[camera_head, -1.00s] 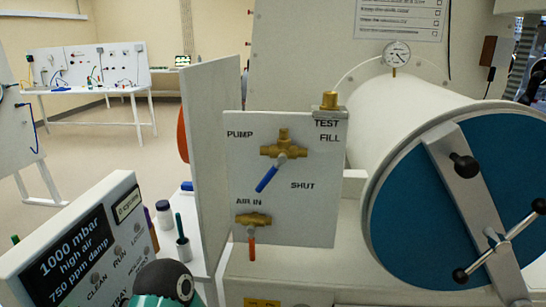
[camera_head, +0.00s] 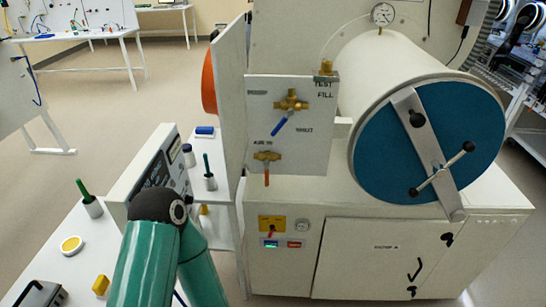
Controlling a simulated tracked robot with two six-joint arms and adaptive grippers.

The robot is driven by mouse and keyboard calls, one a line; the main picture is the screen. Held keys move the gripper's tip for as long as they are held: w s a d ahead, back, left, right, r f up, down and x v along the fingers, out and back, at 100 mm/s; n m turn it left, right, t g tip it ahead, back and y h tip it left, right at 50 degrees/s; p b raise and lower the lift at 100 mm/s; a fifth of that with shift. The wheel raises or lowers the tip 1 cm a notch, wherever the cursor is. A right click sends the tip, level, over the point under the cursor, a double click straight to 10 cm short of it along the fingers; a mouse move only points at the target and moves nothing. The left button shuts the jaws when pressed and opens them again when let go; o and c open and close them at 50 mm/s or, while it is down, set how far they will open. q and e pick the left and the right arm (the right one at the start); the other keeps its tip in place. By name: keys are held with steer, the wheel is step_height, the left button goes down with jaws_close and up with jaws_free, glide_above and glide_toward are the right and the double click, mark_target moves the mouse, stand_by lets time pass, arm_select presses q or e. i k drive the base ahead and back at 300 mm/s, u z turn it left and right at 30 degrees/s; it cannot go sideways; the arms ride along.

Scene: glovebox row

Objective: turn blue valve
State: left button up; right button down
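The blue valve is a brass three-way body (camera_head: 291,102) with a blue lever (camera_head: 279,127), mounted on a white upright panel (camera_head: 318,160). A teal arm of mine with a dark elbow rises at the bottom left, well short of the panel. Neither gripper shows in the view.
A white cylinder with a blue round door (camera_head: 400,150) and a crossbar stands right of the panel. A pale divider (camera_head: 231,95) stands at its left. A display box (camera_head: 150,175), a small pot (camera_head: 208,180) and a bench (camera_head: 35,250) lie left. Floor shows behind.

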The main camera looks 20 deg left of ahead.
mark_target(291, 111)
steer(key=k, duration=1.1)
steer(key=u, duration=0.1)
steer(key=i, duration=2)
steer(key=z, duration=1.8)
steer(key=k, duration=0.2)
steer(key=u, duration=2.45)
steer(key=k, duration=0.1)
steer(key=z, duration=1.2)
